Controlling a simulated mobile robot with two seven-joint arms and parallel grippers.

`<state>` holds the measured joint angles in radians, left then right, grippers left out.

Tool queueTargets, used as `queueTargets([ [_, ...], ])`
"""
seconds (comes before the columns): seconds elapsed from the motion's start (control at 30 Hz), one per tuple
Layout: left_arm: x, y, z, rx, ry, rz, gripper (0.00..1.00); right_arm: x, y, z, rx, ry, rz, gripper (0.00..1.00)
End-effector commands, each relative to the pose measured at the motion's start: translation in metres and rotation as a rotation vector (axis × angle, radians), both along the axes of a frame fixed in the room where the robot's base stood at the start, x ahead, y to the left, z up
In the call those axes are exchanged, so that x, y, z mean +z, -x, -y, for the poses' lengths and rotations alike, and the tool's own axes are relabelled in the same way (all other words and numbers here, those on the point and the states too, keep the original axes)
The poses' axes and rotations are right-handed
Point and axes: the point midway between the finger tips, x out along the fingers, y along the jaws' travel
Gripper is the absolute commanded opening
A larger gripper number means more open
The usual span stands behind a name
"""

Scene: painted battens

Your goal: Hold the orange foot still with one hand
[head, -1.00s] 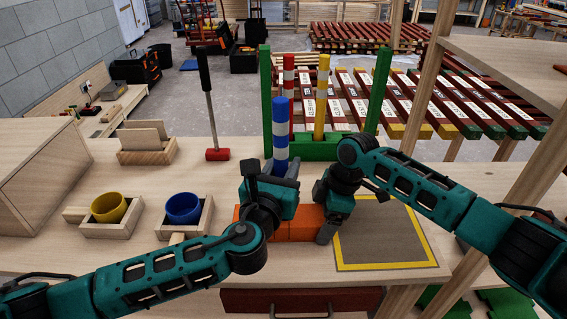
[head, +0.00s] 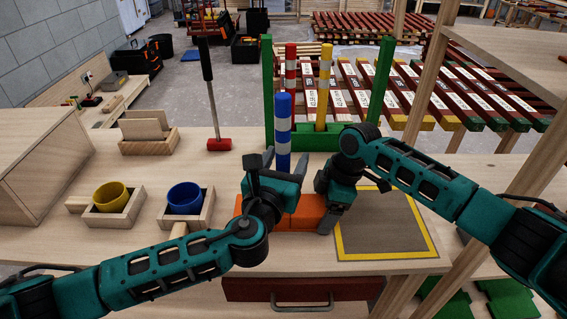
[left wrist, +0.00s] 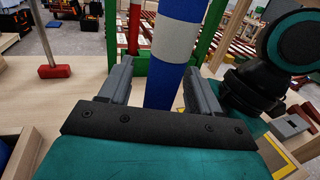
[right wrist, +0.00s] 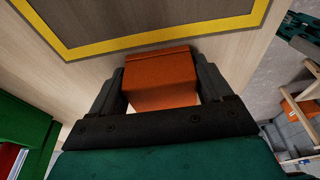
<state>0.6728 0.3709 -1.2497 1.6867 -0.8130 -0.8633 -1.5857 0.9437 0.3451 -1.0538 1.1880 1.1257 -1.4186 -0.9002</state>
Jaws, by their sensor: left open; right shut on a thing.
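The orange foot (head: 298,214) lies on the bench, left of the yellow-edged grey mat (head: 385,258). My right gripper (head: 326,207) is shut on the orange foot's right end; the right wrist view shows the foot (right wrist: 161,82) between both fingers. A blue batten with white bands (head: 283,108) stands upright behind my left gripper's palm. My left gripper (head: 284,166) is open, its fingers on either side of the batten; the left wrist view shows the batten (left wrist: 172,50) between them with gaps on both sides. The batten's lower end is hidden.
Behind, a green rack (head: 318,140) holds a red-and-white batten (head: 291,75) and a yellow-and-white batten (head: 324,85). A red mallet (head: 219,144), a yellow cup (head: 111,196) and a blue cup (head: 185,198) stand to the left. A wooden shelf post rises at right.

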Motion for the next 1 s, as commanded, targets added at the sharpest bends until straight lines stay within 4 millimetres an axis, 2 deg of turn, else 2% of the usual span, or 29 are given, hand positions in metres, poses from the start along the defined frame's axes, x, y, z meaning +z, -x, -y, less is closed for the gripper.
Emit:
queueTargets([
  [0.17,-0.002,0.013,-0.004,0.000,0.000,-0.002,0.63,0.000,0.000,0.000,0.000,-0.001,0.000,0.52],
  [0.5,-0.002,0.078,-0.025,-0.001,0.000,-0.004,0.63,0.000,0.000,0.000,0.000,-0.001,0.000,0.52],
  [0.63,-0.001,0.099,-0.031,-0.001,0.000,-0.003,0.63,0.000,0.000,0.000,0.000,-0.001,0.000,0.52],
  [0.8,0.000,0.112,-0.035,0.000,0.000,-0.001,0.63,0.000,0.000,0.000,0.001,-0.001,0.000,0.52],
  [1.0,0.000,0.115,-0.036,0.000,-0.001,0.000,0.63,0.000,0.000,0.000,0.001,-0.001,0.000,0.52],
])
